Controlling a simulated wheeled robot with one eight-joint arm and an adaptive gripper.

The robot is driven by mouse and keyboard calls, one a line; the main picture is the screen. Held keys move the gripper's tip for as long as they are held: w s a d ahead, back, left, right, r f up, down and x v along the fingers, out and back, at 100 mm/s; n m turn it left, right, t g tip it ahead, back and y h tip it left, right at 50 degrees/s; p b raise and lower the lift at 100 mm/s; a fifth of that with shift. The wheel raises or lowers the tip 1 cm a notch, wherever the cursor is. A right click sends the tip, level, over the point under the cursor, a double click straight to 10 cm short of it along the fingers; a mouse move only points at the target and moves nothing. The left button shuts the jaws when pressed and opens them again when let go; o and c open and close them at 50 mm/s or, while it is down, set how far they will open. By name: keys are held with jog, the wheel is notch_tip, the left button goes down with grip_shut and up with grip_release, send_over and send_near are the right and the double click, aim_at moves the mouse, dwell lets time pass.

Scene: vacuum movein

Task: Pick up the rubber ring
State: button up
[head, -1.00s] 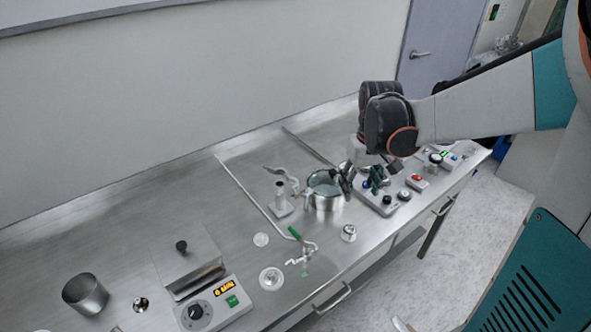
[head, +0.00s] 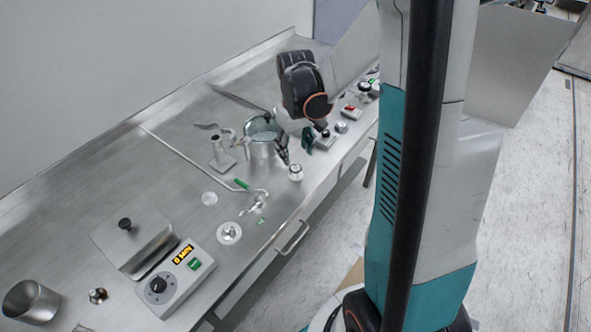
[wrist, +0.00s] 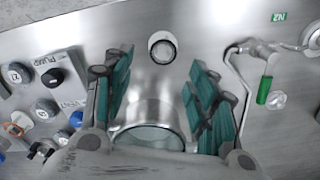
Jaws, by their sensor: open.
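A small round metal piece (head: 295,172) with a pale rim stands near the front edge of the bench. My gripper (head: 295,145) is above the bench, close to this piece and the metal pot (head: 262,142). In the wrist view my gripper (wrist: 161,92) has its green-padded fingers wide apart, with nothing held. The pot (wrist: 150,112) shows below and between the fingers, partly hidden.
A metal stand (head: 220,155) is behind. A control box (wrist: 38,95) with knobs stands beside the gripper.

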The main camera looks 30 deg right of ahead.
jog(key=shift+s+a+f+b, duration=0.15)
jog(key=shift+f+b, duration=0.35)
jog(key=shift+f, duration=0.7)
jog(key=shift+s+f+b, duration=0.1)
jog(key=shift+f+b, duration=0.35)
jog(key=shift+f, duration=0.7)
jog(key=shift+f+b, duration=0.25)
jog(key=shift+b, duration=0.05)
jog(key=c, duration=0.8)
